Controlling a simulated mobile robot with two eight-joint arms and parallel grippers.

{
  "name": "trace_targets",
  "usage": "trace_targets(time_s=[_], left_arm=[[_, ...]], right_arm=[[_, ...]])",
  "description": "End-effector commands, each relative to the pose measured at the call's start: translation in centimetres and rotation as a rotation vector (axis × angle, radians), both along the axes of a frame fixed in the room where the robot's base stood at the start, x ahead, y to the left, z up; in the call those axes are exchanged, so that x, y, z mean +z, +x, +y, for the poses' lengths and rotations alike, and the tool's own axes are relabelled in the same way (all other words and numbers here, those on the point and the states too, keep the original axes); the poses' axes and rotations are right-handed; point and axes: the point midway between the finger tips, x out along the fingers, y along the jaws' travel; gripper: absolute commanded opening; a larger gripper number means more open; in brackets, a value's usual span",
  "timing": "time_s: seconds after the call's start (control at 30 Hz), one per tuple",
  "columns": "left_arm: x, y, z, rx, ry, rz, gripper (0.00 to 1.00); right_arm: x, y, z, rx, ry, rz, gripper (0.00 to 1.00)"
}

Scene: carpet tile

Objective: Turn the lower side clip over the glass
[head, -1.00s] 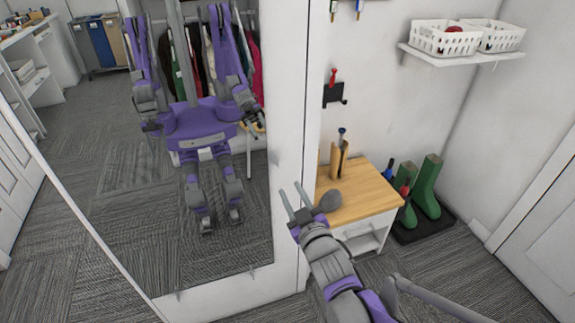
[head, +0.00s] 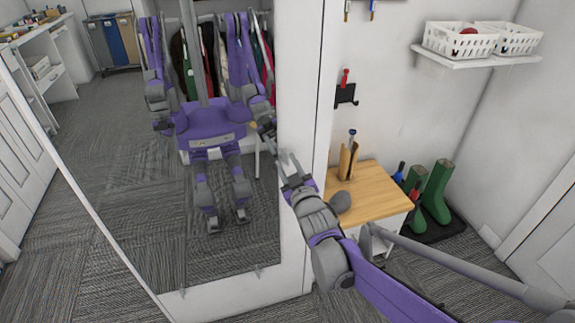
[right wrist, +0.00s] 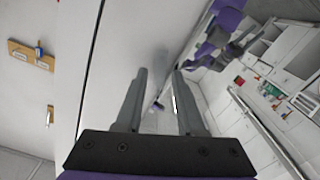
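The tall mirror glass (head: 130,240) fills the left of the head view, in a white front, and reflects my body. Two small clips sit on its bottom edge, one at left (head: 182,292) and one at right (head: 257,270). The lower side clip is not clear in the head view; my right gripper (head: 289,164) covers part of the glass's right edge. That gripper is open, its fingers apart. In the right wrist view the gripper (right wrist: 160,75) straddles a small dark piece low between the fingers; I cannot tell if it is the clip. My left gripper shows only as a reflection.
A wooden-topped bench (head: 372,198) with a grey round object (head: 340,202) stands right of my gripper. Green boots (head: 436,190) stand on a dark tray beyond. A wall shelf (head: 475,61) holds white baskets. Carpet is clear before the mirror.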

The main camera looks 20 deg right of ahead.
Motion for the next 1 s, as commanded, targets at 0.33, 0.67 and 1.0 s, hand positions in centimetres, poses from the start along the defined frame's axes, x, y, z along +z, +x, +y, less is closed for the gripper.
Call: trace_targets(time_s=[0.33,0.67,1.0], left_arm=[[0.01,0.0,0.0,0.0,0.0,0.0,0.5],[0.01,0.0,0.0,0.0,0.0,0.0,0.5],[0.4,-0.01,0.0,0.0,0.0,-0.001,0.5]], right_arm=[[0.0,-0.03,0.01,0.0,0.0,0.0,0.03],[0.0,-0.04,0.01,0.0,0.0,0.0,0.0],[0.03,-0.05,0.03,0.0,-0.072,-0.002,0.0]])
